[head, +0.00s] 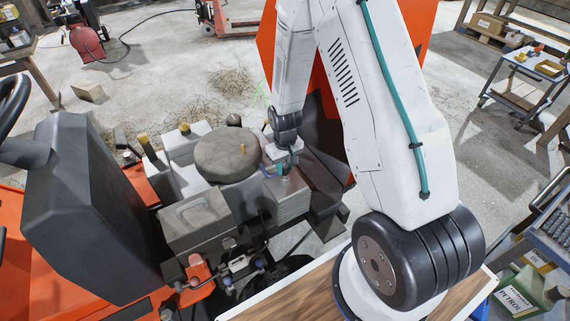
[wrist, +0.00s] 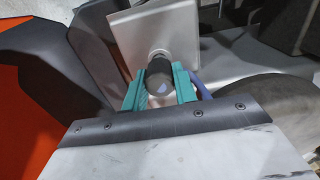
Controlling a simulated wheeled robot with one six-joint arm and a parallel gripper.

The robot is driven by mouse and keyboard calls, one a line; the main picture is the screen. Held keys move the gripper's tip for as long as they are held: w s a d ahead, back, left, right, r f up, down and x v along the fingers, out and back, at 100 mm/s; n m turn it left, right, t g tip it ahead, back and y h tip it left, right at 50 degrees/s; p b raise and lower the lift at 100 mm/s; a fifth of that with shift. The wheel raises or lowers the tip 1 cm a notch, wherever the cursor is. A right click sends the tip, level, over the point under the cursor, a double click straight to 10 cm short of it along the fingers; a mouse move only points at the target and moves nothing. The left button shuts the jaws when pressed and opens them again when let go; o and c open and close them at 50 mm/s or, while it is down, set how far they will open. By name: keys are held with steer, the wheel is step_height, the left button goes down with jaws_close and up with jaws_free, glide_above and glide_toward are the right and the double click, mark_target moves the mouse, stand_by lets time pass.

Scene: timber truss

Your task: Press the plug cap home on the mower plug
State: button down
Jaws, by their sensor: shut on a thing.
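My gripper (wrist: 160,82) has two teal fingers, shut on a dark round plug cap (wrist: 159,72) between them. The cap's end faces the camera, and a blue lead (wrist: 200,86) shows just right of the fingers. Beyond the cap is a grey metal plate (wrist: 155,30) of the engine, with a pale round edge just behind the cap. The mower plug itself is hidden, so I cannot tell whether the cap is seated.
An orange panel (head: 265,45) stands close behind my arm. A blue trolley (head: 530,75) stands at the right, with open floor between.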

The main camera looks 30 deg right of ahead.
steer(key=c, duration=1)
jaws_free()
steer(key=shift+c, duration=0.2)
step_height(320, 180, up, 8)
steer(key=shift+f, duration=0.15)
steer(key=s+a+r, duration=0.3)
steer(key=s+r, duration=1.1)
steer(key=r, duration=0.2)
steer(key=s+a+r+t, duration=0.1)
steer(key=s+a+r, duration=0.2)
steer(key=s+r, duration=1)
step_height(320, 180, up, 4)
steer(key=shift+s+a+f, duration=0.25)
steer(key=shift+s+a, duration=0.1)
steer(key=shift+a, duration=0.05)
